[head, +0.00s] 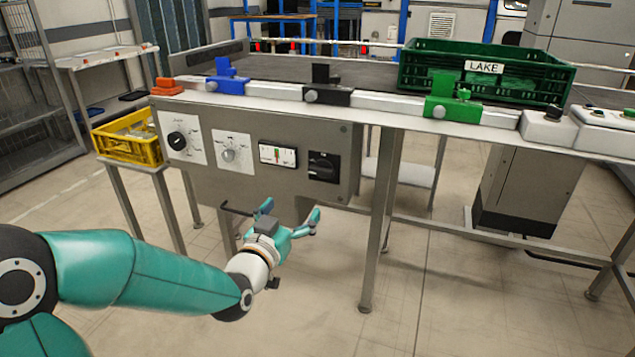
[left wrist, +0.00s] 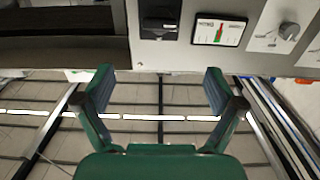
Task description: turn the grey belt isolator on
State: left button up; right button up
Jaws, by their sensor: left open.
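A grey rotary knob (head: 229,154) sits on a white plate with printed markings on the front panel (head: 258,122). It also shows at the right of the left wrist view (left wrist: 289,31). A black rotary switch (head: 323,166) on a dark plate is further right on the panel, and is at the top of the left wrist view (left wrist: 159,22). My left gripper (head: 291,211) is open and empty, below the panel's lower edge and apart from all controls. It shows in the left wrist view too (left wrist: 158,88). My right gripper is not in view.
A black knob (head: 177,141) and a small meter (head: 278,155) share the panel. A yellow crate (head: 128,141) stands at left. A green crate (head: 486,76) labelled LAKE is on the conveyor above. Table legs (head: 380,220) stand to the right; floor in front is clear.

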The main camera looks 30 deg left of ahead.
aim_at(319, 174)
pick_arm(q)
jog(key=b+x, duration=0.1)
jog(key=x, duration=1.4)
jog(key=shift+w+d, duration=0.1)
jog(key=shift+w, duration=0.35)
jog(key=c, duration=1.1)
jog(key=shift+a, duration=0.2)
jog(key=shift+c, duration=0.2)
jog(key=shift+d, duration=0.15)
